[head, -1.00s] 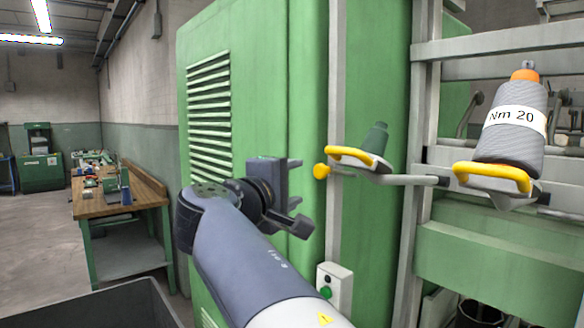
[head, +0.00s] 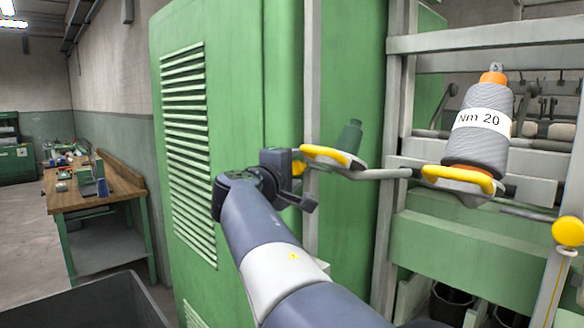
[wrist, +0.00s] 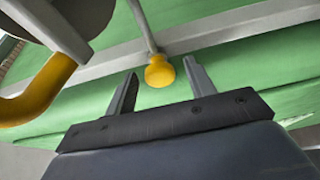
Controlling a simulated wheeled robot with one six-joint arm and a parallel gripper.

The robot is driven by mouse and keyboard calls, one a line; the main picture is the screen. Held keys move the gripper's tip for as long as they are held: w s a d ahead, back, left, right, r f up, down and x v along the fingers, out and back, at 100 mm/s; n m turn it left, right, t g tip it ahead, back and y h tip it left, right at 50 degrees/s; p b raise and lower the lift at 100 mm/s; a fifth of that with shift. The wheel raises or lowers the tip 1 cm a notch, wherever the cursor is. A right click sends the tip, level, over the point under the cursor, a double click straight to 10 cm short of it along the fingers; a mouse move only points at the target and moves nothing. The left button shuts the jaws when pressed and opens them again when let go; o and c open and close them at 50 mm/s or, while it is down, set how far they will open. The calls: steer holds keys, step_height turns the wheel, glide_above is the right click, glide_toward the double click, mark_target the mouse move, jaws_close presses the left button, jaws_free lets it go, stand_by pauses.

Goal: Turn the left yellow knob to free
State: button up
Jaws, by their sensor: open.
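The left yellow knob (head: 298,168) sits on a grey rod by the upright post, partly hidden behind my gripper (head: 304,181) in the head view. In the wrist view the knob (wrist: 159,73) appears between and just beyond the two fingertips of my gripper (wrist: 160,70). The fingers are open with nothing held. I cannot tell whether either finger touches the knob. A second yellow knob (head: 568,231) is at the far right of the head view.
A yellow-handled holder (head: 328,153) with a small green cone is just right of my gripper; its handle (wrist: 42,92) fills the left of the wrist view. A grey "Nm 20" bobbin (head: 480,130) stands further right. A green cabinet (head: 230,120) and wooden workbench (head: 95,185) are left.

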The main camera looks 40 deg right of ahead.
steer(key=c, duration=1)
steer(key=shift+o, duration=0.2)
